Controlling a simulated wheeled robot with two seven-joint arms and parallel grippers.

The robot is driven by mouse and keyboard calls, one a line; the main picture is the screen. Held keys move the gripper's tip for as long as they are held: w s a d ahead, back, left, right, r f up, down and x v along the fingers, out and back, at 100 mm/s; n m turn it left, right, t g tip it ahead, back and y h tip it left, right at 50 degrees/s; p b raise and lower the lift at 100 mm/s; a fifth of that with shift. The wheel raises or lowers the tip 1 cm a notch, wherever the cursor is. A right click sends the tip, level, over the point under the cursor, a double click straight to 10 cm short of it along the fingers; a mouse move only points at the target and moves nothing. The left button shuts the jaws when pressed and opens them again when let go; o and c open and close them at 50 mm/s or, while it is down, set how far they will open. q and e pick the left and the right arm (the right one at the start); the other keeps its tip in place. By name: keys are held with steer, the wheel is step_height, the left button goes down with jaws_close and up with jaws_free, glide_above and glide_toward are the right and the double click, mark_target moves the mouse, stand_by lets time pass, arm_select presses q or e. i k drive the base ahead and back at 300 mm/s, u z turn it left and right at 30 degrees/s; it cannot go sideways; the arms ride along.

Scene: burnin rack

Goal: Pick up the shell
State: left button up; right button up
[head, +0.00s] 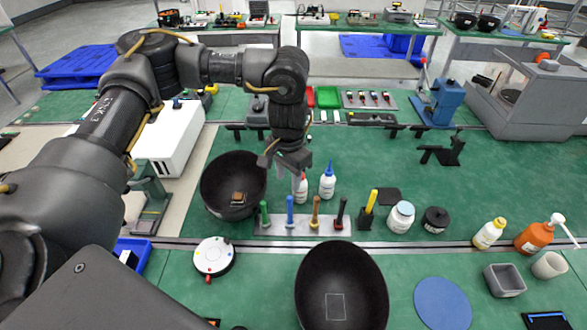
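A large black bowl-shaped shell (322,265) lies in front, with a pale square outline on its inside. A second black bowl-shaped shell (218,172) stands farther back on the left, with a small brown part (238,199) in it. My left gripper (284,166) is above the green bench, just right of the rear shell and behind the front one. Its fingers look spread apart with nothing between them. It touches neither shell as far as I can see. My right gripper is not in view.
A rack of coloured-handled tools (303,222) stands between gripper and front shell. White bottles (327,183) stand close behind it. A round white device (214,258) is left, a blue disc (444,302) right. Jars and an orange pump bottle (535,238) stand farther right.

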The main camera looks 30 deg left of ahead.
mark_target(339, 285)
steer(key=k, duration=2)
